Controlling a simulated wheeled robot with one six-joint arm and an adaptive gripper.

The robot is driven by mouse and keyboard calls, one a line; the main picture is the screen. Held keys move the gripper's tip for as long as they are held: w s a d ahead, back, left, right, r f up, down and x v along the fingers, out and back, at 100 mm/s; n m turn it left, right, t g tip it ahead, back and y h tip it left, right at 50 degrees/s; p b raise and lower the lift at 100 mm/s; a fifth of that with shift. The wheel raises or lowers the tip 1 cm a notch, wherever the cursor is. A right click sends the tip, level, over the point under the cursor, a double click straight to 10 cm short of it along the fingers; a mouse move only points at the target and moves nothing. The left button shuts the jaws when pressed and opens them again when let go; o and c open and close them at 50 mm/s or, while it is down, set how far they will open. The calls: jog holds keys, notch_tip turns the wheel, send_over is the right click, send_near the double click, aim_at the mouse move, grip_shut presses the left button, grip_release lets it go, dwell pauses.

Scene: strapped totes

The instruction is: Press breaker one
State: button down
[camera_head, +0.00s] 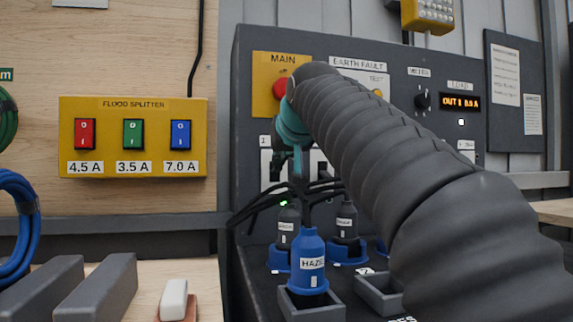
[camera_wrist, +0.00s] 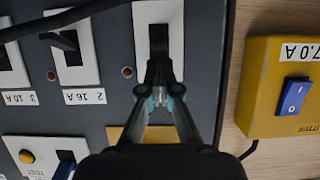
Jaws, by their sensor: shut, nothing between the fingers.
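Breaker one appears to be the black rocker on a white plate (camera_wrist: 174,18) at the top of the wrist view, where its own label is hidden. In the head view a white breaker plate (camera_head: 267,172) shows just left of my gripper (camera_head: 298,172), which hides part of the row. My gripper (camera_wrist: 159,75) is shut and empty. In the wrist view its fingertips overlap the lower end of that rocker; I cannot tell whether they touch it. The breaker labelled 2 16 A (camera_wrist: 68,45) and the one labelled 3 10 A (camera_wrist: 8,66) lie to the left.
Below the breakers, plugs including a blue one (camera_head: 308,262) stand in sockets, with black cables rising near my gripper. A red button (camera_head: 279,88) under MAIN sits above. The yellow flood splitter box (camera_head: 133,105) is on the wooden wall at left.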

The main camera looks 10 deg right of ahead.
jog(key=f+b, duration=0.1)
jog(key=t+b, duration=0.1)
jog(key=b, duration=0.1)
jog(key=shift+s+f, duration=0.2)
jog(key=shift+f, duration=0.2)
jog(key=shift+s+f+t+b, duration=0.1)
jog(key=shift+s+t+b, duration=0.05)
jog(key=shift+t+b, duration=0.7)
notch_tip(320, 180, up, 5)
jog(key=s+p, duration=0.2)
jog(key=p, duration=0.2)
jog(key=s+f+b, duration=0.1)
jog(key=s+f, duration=0.1)
jog(key=s, duration=0.7)
jog(key=shift+d+b, duration=0.3)
jog(key=shift+d, duration=0.15)
jog(key=shift+s+r+g, duration=0.1)
jog(key=shift+s+g, duration=0.1)
jog(key=shift+g, duration=0.05)
